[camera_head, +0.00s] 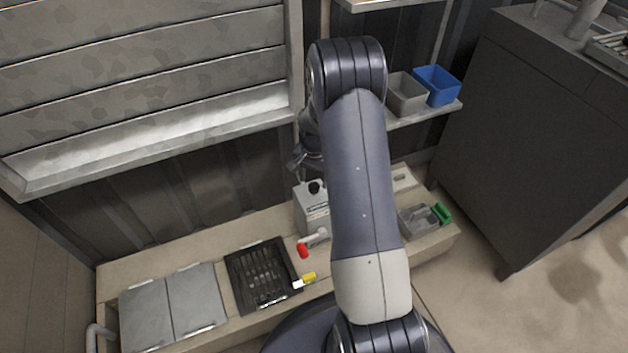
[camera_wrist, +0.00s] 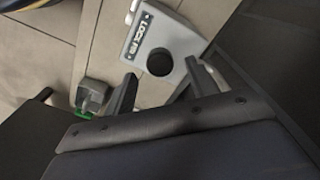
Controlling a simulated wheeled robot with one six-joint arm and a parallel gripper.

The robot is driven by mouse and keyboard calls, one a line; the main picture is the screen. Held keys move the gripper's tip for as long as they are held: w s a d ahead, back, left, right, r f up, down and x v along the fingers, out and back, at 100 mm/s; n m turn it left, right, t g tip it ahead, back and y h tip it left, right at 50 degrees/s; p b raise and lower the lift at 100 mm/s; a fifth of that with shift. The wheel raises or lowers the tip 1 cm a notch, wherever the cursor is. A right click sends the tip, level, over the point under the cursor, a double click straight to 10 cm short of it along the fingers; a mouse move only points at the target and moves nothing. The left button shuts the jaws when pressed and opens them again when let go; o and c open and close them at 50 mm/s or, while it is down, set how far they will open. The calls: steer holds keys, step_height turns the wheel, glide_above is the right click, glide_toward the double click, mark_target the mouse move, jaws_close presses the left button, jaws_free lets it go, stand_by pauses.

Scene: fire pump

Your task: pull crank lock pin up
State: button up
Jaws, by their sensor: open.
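The lock pin shows as a round black knob (camera_head: 314,187) on top of a light grey box (camera_head: 311,212) on the bench. In the wrist view the black knob (camera_wrist: 160,62) sits beside a "LOCK PIN" label (camera_wrist: 139,37) on the grey housing. My gripper (camera_wrist: 161,72) is open, with one finger on each side of the knob in that view. I cannot tell whether the fingers touch it. In the head view my gripper (camera_head: 301,160) is a little above the box, partly hidden by my arm. A crank with a red handle (camera_head: 303,250) is in front of the box.
A black grated tray (camera_head: 262,276) and grey lids (camera_head: 172,306) lie to the left. A yellow-and-white piece (camera_head: 305,280) is by the tray. A grey tray with a green part (camera_head: 441,213) is at the right. Bins (camera_head: 437,85) stand on a shelf above.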

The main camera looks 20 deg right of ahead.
mark_target(314, 185)
step_height(314, 185, up, 8)
steer(key=p, duration=0.2)
steer(key=shift+r, duration=0.2)
steer(key=shift+f, duration=0.1)
step_height(314, 185, down, 13)
steer(key=b, duration=0.4)
steer(key=shift+b, duration=0.3)
steer(key=shift+r, duration=0.2)
